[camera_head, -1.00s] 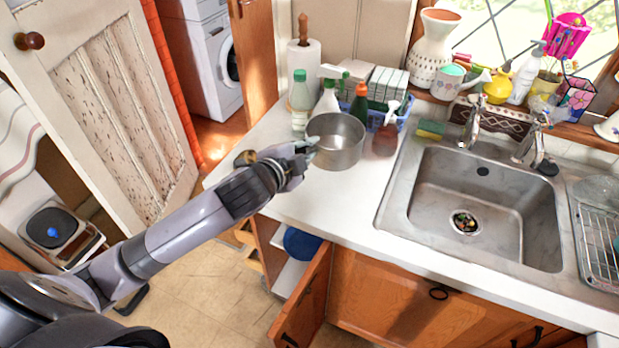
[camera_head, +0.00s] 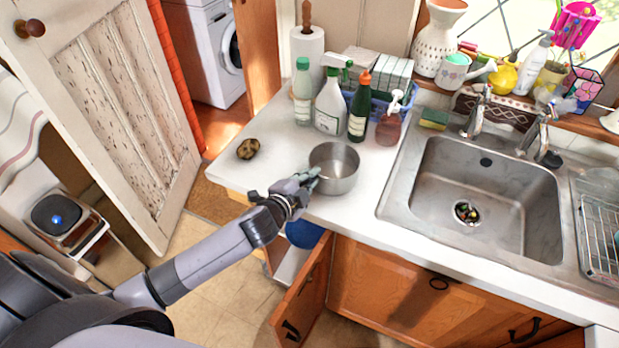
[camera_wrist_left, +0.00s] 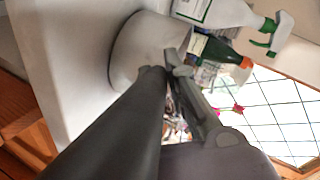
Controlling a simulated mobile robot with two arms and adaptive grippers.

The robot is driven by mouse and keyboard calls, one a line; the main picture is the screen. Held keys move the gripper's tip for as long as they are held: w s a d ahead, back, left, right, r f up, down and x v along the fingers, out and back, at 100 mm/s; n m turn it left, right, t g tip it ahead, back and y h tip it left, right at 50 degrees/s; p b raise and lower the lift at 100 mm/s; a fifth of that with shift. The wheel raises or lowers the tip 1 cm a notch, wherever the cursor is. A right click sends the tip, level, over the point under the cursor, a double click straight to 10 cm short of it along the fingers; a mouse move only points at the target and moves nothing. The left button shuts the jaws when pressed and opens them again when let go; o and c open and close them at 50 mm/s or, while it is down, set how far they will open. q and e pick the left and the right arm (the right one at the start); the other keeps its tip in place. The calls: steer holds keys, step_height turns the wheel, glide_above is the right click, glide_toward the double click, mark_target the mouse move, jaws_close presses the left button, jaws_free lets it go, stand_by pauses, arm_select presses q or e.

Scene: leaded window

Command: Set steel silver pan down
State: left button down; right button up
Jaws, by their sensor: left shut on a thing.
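The steel silver pan (camera_head: 338,172) is upright at the front of the white countertop, left of the sink, in the head view. Its base looks at or very near the counter surface; I cannot tell whether it touches. My left gripper (camera_head: 312,180) is shut on the left side of the pan. In the left wrist view the pan (camera_wrist_left: 140,48) shows as a pale curved wall beyond the fingers (camera_wrist_left: 166,78). The gripper covers the part it grips. My right gripper is not in view.
Behind the pan stand a white spray bottle (camera_head: 329,105), a dark green bottle (camera_head: 359,110) and a reddish pump bottle (camera_head: 389,125). A brown potato-like item (camera_head: 248,148) lies to the left. The sink (camera_head: 480,190) is to the right. A cabinet door (camera_head: 302,300) hangs open below.

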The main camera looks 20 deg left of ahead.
arm_select(q)
steer(key=c, duration=2)
jaws_free()
steer(key=shift+f, duration=0.15)
steer(key=shift+c, duration=0.2)
steer(key=o, duration=0.5)
steer(key=shift+c, duration=0.2)
steer(key=shift+s+r, duration=0.1)
steer(key=shift+r, duration=0.15)
steer(key=b+v, duration=0.2)
steer(key=v, duration=0.9)
steer(key=shift+s, duration=0.4)
steer(key=shift+a+r, duration=0.1)
steer(key=shift+r, duration=0.05)
